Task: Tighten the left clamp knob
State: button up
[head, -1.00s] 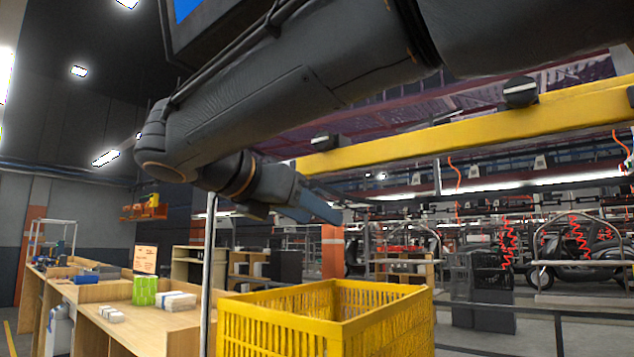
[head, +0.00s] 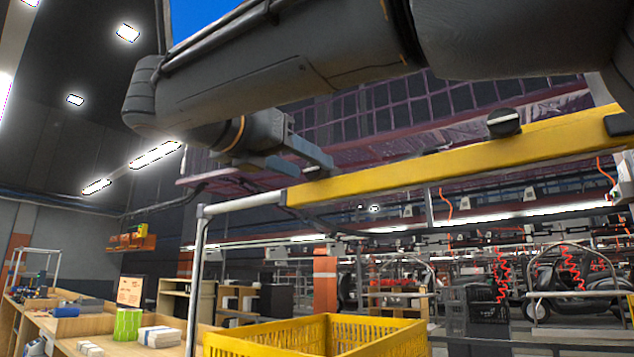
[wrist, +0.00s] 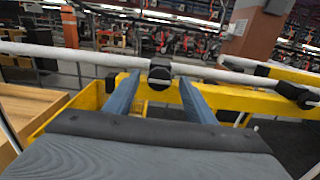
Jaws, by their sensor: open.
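The left clamp knob (wrist: 160,72) is black and sits on the yellow beam's left part. In the wrist view it shows between the two fingertips of my gripper (wrist: 159,80), which are spread apart. I cannot tell whether the fingertips reach around it or stop short. In the head view my gripper (head: 318,158) is at the left end of the yellow beam (head: 430,160), in front of this knob and partly hiding it. The right clamp knob (head: 504,122) is black, farther right on the beam, and also shows in the wrist view (wrist: 297,95).
A pale rail (wrist: 60,52) runs along the beam. A yellow crate (head: 320,336) stands below the beam's left end. A wooden bench (head: 110,345) with boxes is at the lower left. A metal post (head: 197,270) rises just left of the beam.

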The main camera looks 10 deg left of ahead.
jog(key=shift+w+d, duration=0.2)
jog(key=shift+w, duration=0.1)
jog(key=shift+d, duration=0.1)
jog(key=c, duration=1)
jog(key=shift+c, duration=0.2)
